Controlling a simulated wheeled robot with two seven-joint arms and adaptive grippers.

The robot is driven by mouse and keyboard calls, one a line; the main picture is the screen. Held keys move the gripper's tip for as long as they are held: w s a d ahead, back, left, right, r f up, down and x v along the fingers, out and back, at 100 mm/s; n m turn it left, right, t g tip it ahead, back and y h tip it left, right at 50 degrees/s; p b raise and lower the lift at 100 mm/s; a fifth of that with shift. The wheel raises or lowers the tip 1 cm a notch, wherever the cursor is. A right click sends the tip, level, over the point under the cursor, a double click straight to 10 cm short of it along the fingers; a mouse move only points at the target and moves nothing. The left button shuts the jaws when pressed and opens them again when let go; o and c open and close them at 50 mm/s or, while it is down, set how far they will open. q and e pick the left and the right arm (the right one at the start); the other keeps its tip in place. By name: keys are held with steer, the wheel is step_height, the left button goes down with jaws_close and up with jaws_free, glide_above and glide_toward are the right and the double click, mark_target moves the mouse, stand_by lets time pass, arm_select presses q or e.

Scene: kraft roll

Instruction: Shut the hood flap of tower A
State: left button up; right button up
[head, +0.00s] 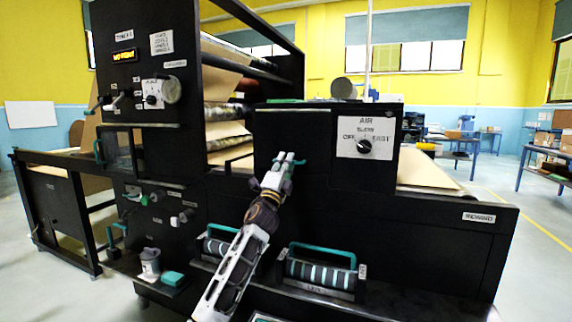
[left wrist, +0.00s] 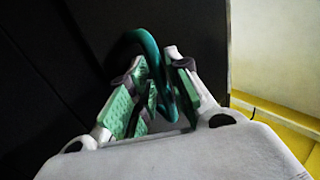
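Tower A (head: 147,60) is the tall black frame at the left in the head view, with a lit display and knobs. A black box-like cover (head: 293,125) stands right of it; I cannot tell if it is the hood flap or how far it is shut. My left gripper (head: 291,159) is at the cover's front, at a teal handle (head: 301,162). In the left wrist view, the curved teal handle (left wrist: 152,58) passes between the green-padded fingers of my left gripper (left wrist: 157,72). The fingers look parted around it; firm contact does not show. My right gripper is out of view.
A white AIR panel (head: 365,137) with a black knob is right of the cover. Two rollers with teal handles (head: 320,272) sit on the lower ledge beside my left arm. Open floor lies at the far right.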

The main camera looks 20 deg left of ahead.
arm_select(q)
steer(key=shift+s+f, duration=0.1)
steer(key=shift+s, duration=0.05)
steer(key=v, duration=1.1)
steer(key=shift+s+f, duration=0.2)
stand_by(0.4)
steer(key=shift+f, duration=0.1)
stand_by(0.4)
